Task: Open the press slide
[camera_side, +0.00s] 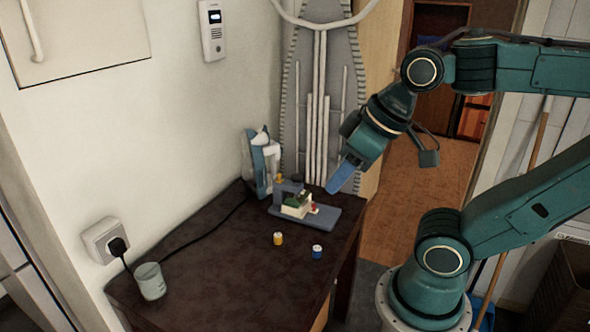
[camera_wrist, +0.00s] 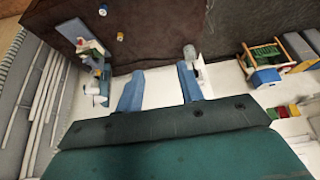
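The press (camera_side: 327,218) stands at the far right corner of the dark table. It has a blue-grey base and upright, a cream and green block, and a small red part at its right side. It also shows at the upper left in the wrist view (camera_wrist: 88,48). I cannot tell clearly which part is the slide or how far it sits open. My gripper (camera_side: 342,178) hangs above and to the right of the press, apart from it. In the wrist view my gripper (camera_wrist: 159,88) has its two blue fingers spread, with nothing between them.
A yellow spool (camera_side: 278,239) and a blue spool (camera_side: 317,252) stand in front of the press. A white and blue iron (camera_side: 262,160) stands behind it. A cup (camera_side: 150,282) is at the table's left, near a cable and wall plug (camera_side: 115,246). The table's middle is clear.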

